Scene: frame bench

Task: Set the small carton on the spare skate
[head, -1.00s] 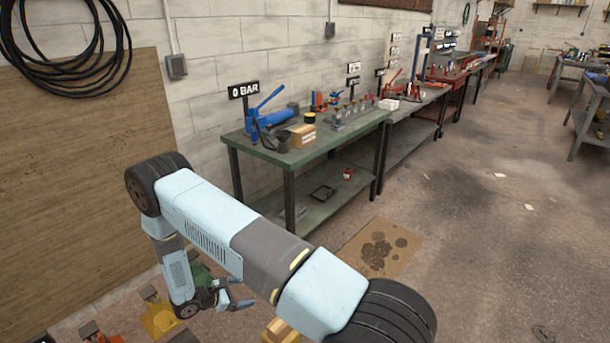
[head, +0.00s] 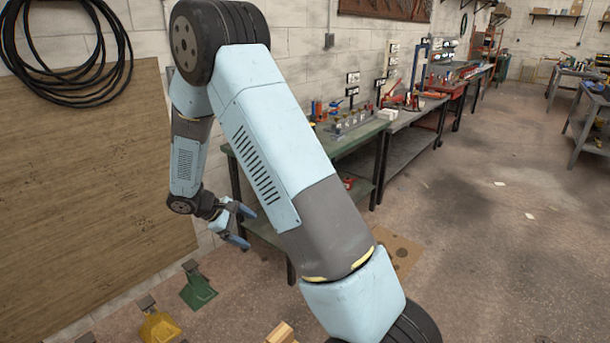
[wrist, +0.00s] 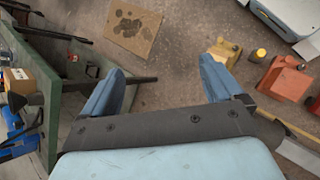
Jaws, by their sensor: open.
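My gripper (head: 243,226) is open and empty, its blue fingers spread, in front of the green bench (head: 352,138) in the head view. In the wrist view my gripper (wrist: 161,66) has its fingers apart over bare floor. A small brown carton (wrist: 20,82) with a white label stands on the bench top at the left edge of the wrist view, left of the fingers and apart from them. In the head view my arm hides it. I cannot tell which floor item is the spare skate; an orange one (wrist: 284,80) and a yellow one (wrist: 226,50) lie right of the fingers.
A green floor unit (head: 198,290) and a yellow one (head: 158,326) stand by the wall board. A wooden block (head: 282,333) is at the bottom. A stained cardboard sheet (wrist: 132,26) lies on the floor. The floor at right is mostly clear.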

